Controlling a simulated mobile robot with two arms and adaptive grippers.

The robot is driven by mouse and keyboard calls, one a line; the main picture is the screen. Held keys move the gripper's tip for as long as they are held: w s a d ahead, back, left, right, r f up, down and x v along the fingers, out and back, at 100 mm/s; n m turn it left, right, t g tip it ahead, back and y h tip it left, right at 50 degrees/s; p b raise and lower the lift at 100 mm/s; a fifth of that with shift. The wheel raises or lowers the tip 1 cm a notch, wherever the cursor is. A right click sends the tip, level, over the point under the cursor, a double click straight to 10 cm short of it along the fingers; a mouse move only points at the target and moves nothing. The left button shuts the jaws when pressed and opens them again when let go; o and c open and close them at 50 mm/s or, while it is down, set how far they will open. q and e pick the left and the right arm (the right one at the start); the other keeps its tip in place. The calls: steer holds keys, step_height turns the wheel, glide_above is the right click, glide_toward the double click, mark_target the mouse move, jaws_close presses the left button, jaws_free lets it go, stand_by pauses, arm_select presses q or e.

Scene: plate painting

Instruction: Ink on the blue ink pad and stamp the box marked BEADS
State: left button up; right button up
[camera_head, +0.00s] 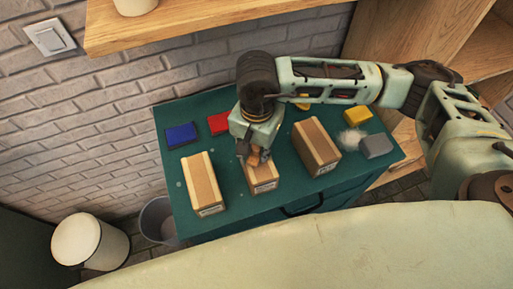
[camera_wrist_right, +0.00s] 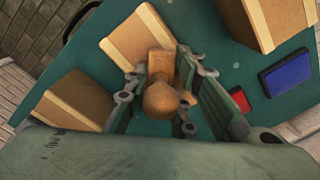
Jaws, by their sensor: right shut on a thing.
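My right gripper (camera_head: 254,154) is shut on a wooden stamp (camera_head: 253,160) with a round knob handle. The stamp also shows between the fingers in the right wrist view (camera_wrist_right: 159,98). It is over or at the far end of the middle cardboard box (camera_head: 263,182); I cannot tell if it touches. The blue ink pad (camera_head: 181,135) lies at the table's far left corner. A left box (camera_head: 203,184) and a right box (camera_head: 316,148) stand either side. Box labels are too small to read, so I cannot tell which says BEADS. My left gripper is not in view.
A red pad (camera_head: 219,123) lies beside the blue one on the green table (camera_head: 233,211). A yellow pad (camera_head: 357,115), a grey block (camera_head: 376,146) and a whitish fuzzy patch (camera_head: 352,139) are at the right. A wooden shelf (camera_head: 200,22) is above the back.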

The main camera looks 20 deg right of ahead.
steer(key=shift+s+f, duration=0.1)
steer(key=shift+r+p, duration=0.35)
steer(key=shift+r, duration=0.6)
steer(key=shift+r+p, duration=0.7)
steer(key=shift+r, duration=1.95)
